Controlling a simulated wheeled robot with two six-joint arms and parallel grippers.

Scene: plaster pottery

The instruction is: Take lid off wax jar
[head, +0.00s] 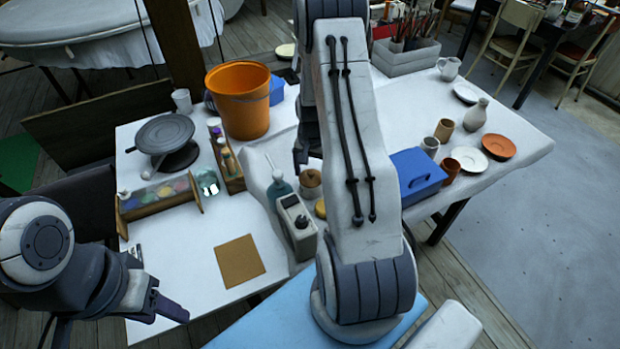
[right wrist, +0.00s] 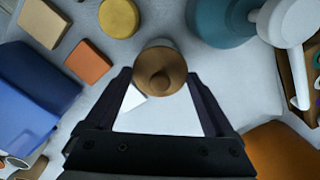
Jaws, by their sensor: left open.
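The wax jar (head: 310,180), small and brown with a round lid, stands upright on the white table, partly hidden by my right arm. In the right wrist view its lid (right wrist: 172,66) is seen from above, with a round knob in the middle. My right gripper (right wrist: 160,77) is open, its two dark fingers on either side of the lid; small gaps seem to show on both sides. In the head view this gripper is mostly hidden behind my arm. My left gripper (head: 163,302) is open and empty at the table's front left.
An orange bucket (head: 238,100) is behind, a blue caddy (head: 416,175) to the right. A brown square mat (head: 240,261) lies at the front, with bare table around it.

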